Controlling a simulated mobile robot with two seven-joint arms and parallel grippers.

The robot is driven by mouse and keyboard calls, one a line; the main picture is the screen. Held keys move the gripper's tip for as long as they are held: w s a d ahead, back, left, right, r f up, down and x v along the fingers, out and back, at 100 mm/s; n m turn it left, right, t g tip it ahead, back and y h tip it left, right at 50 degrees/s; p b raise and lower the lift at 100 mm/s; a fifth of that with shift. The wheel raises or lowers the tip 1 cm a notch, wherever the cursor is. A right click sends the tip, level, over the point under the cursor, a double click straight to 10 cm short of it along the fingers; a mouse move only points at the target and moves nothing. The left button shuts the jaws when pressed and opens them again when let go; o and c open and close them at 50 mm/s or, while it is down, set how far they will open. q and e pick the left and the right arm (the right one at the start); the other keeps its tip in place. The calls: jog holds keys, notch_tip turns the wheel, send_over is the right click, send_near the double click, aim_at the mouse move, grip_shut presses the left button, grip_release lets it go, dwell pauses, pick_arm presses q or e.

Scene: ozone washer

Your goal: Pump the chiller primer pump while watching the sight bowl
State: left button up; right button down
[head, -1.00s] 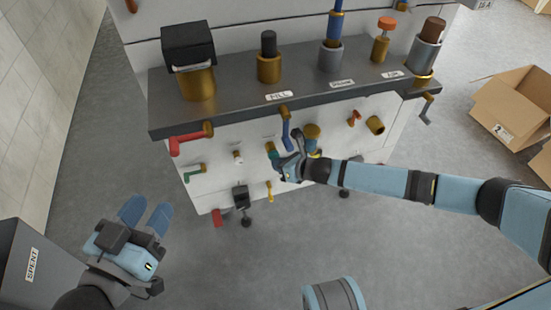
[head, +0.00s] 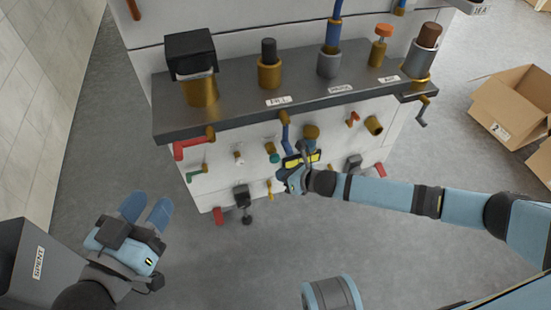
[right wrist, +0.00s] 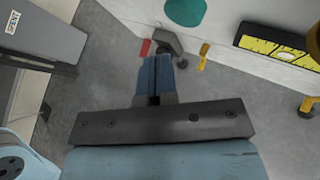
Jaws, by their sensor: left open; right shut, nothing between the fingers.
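I cannot tell for sure which fitting is the primer pump or which is the sight bowl. Candidates on the machine's grey ledge are a black-topped brass post (head: 269,66), a blue-handled post (head: 331,45), an orange-knobbed brass post (head: 380,47) and a brown-topped grey cylinder (head: 424,50). My right gripper (head: 287,172) is shut and empty in front of the white panel below the ledge, near a blue lever (head: 286,135) and a green knob (head: 272,153). Its closed blue fingers (right wrist: 154,70) show in the right wrist view. My left gripper (head: 147,212) is open and empty, low at the left, away from the machine.
Red (head: 190,149) and grey (head: 422,112) levers stick out along the ledge front. A yellow-and-black plate (right wrist: 275,40) is close to my right gripper. Cardboard boxes (head: 508,105) stand at the right. A grey bin marked SPENT (head: 25,255) is at lower left. Open floor lies in front.

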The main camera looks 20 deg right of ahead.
jog(key=shift+s+d+p, duration=0.1)
jog(key=shift+s+p, duration=0.45)
jog(key=shift+s, duration=1.1)
